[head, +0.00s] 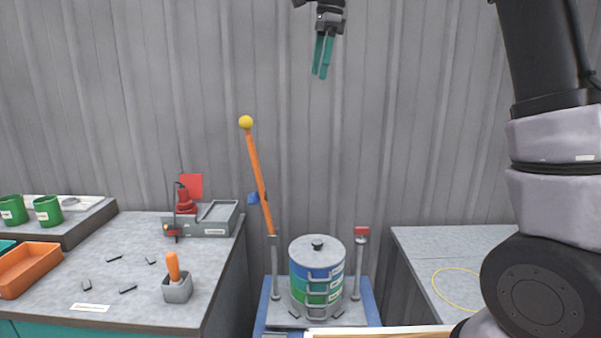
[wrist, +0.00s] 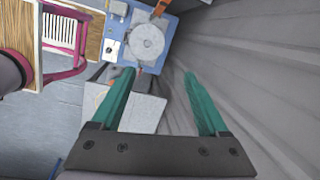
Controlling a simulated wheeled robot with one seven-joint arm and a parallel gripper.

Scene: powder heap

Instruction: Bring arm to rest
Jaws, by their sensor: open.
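My gripper (head: 323,58) hangs at the top of the head view, with green fingers pointing down. It is open and empty, high above the blue stand and in front of the corrugated wall. In the wrist view my gripper (wrist: 165,95) shows its two green fingers spread apart with nothing between them. Below it stands a stack of blue and green sieves (head: 317,275) with a grey lid, on the blue stand (head: 368,300). The stack's round lid also shows in the wrist view (wrist: 147,42). An orange lever (head: 259,180) with a yellow ball stands tilted left beside the stack.
The left bench (head: 130,275) holds an orange tray (head: 30,268), green cups (head: 48,211), a grey holder (head: 178,290) with an orange handle, and a red device (head: 186,205). A right bench (head: 450,245) carries a yellow ring (head: 437,288). Space around my gripper is clear.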

